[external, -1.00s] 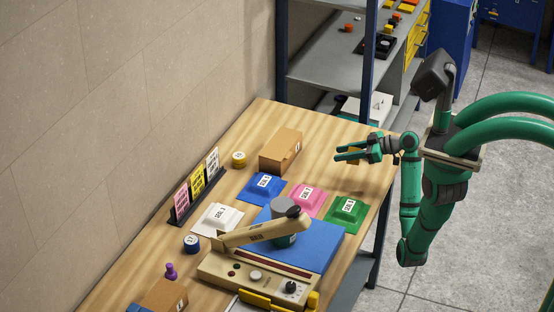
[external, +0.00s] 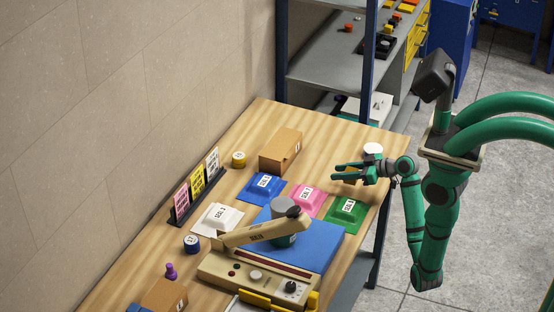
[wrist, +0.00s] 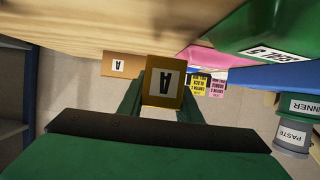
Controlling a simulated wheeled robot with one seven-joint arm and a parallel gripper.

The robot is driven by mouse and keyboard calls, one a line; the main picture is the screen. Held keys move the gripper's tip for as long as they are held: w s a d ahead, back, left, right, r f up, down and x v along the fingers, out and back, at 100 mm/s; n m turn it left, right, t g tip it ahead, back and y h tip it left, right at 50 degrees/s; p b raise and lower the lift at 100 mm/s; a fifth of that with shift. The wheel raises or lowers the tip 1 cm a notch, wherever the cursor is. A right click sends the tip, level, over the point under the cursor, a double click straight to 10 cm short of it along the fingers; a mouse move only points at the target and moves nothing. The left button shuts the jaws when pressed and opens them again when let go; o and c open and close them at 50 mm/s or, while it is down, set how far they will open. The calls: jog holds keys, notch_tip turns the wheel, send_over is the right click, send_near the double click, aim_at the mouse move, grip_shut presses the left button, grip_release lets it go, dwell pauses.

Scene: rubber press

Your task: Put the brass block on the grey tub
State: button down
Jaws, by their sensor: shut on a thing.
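My gripper (external: 350,172) is above the table's right part, just behind the green block. It is shut on the brass block (wrist: 163,84), which has a white "A" label and sits between both fingers in the wrist view. In the external view the brass block is hard to make out between the fingers. The grey tub (external: 284,207) stands left of and nearer the camera than my gripper, on top of a teal tub. The press arm partly hides that stack. In the wrist view the grey tub (wrist: 292,138), labelled "PASTE", is at the right edge.
The press arm (external: 262,230) reaches across the stack's front. A cardboard box (external: 281,150) stands behind.

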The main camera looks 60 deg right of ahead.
jog(key=shift+s+a+f, duration=0.4)
jog(key=shift+a+f, duration=0.15)
jog(key=shift+f, duration=0.15)
jog(key=shift+s+a+f+n, duration=0.2)
jog(key=shift+s+f+n, duration=0.1)
jog(key=shift+s, duration=0.05)
jog(key=shift+r+y, duration=0.15)
jog(key=shift+y, duration=0.15)
jog(key=shift+r, duration=0.3)
jog(key=shift+w+a+r+n+y, duration=0.25)
jog(key=shift+w+r+n+y, duration=0.15)
jog(key=shift+n+y, duration=0.15)
jog(key=w+a+r+n+g+y, duration=0.2)
jog(key=w+a+r+n+y, duration=0.3)
jog(key=a, duration=0.4)
notch_tip(320, 180, up, 19)
jog(key=n+g+y, duration=0.5)
jog(key=n+g, duration=0.1)
send_over(274, 209)
jog(key=shift+f, duration=3.75)
